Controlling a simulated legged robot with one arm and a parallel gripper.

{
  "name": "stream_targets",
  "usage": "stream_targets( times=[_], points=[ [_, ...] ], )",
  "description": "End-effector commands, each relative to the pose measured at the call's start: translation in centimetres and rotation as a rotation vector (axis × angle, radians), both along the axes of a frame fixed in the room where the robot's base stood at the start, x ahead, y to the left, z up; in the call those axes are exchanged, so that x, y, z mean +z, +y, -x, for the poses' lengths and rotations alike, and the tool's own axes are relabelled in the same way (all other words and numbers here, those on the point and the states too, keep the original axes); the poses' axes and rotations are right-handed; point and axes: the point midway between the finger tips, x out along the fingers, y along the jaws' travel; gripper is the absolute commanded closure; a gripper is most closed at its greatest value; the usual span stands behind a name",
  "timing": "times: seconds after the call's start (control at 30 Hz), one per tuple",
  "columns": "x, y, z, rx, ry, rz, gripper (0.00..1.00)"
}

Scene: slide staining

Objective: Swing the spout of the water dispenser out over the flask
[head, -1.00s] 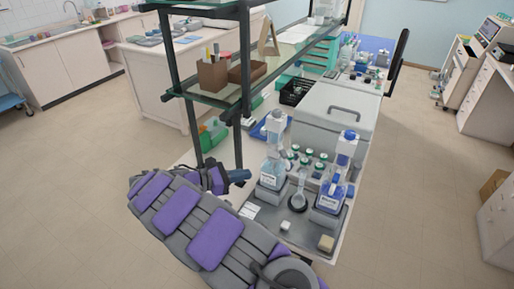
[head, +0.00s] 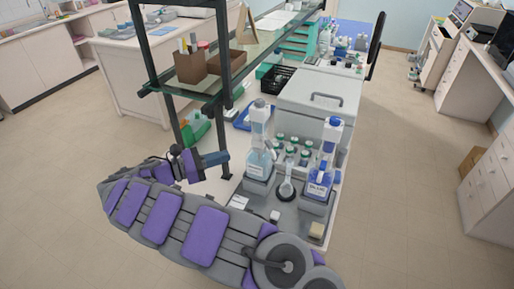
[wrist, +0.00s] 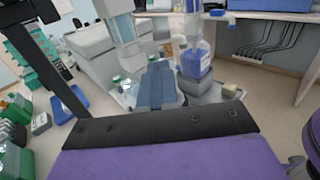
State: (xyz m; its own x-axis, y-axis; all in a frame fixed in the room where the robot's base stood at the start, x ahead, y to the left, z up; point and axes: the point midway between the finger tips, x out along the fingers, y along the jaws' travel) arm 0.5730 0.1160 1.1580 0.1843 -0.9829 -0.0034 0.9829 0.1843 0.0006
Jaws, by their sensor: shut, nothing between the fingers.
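The water dispenser, a clear bottle of pale liquid with a tall white and blue top (head: 258,165), stands on the grey tray. The flask (head: 286,189), small, clear and round, stands right of it near the tray's front. The water dispenser's spout is too small to make out. My gripper (head: 222,158) is shut and empty, left of the water dispenser and apart from it. In the wrist view my gripper (wrist: 159,70) points ahead with its blue fingers together, and the water dispenser (wrist: 122,35) shows at upper left. The flask is not clear there.
A second dispenser with blue liquid (head: 320,182) stands right of the flask; it also shows in the wrist view (wrist: 195,62). Several green-capped bottles (head: 290,151) stand behind. A shelf post (head: 223,60) rises left of the tray. A beige block (head: 316,230) lies at the tray's front right.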

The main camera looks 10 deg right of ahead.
Motion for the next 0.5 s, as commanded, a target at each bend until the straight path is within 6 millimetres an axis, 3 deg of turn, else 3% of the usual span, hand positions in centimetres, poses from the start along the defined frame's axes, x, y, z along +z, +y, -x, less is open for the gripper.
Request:
stream_targets(
  times=[0.3, 0.5],
  points=[
    [0.1, -3.4, -0.4, -0.006, -0.003, 0.0, 1.0],
    [0.0, -7.4, -1.1, -0.005, -0.002, 0.0, 1.0]
  ],
)
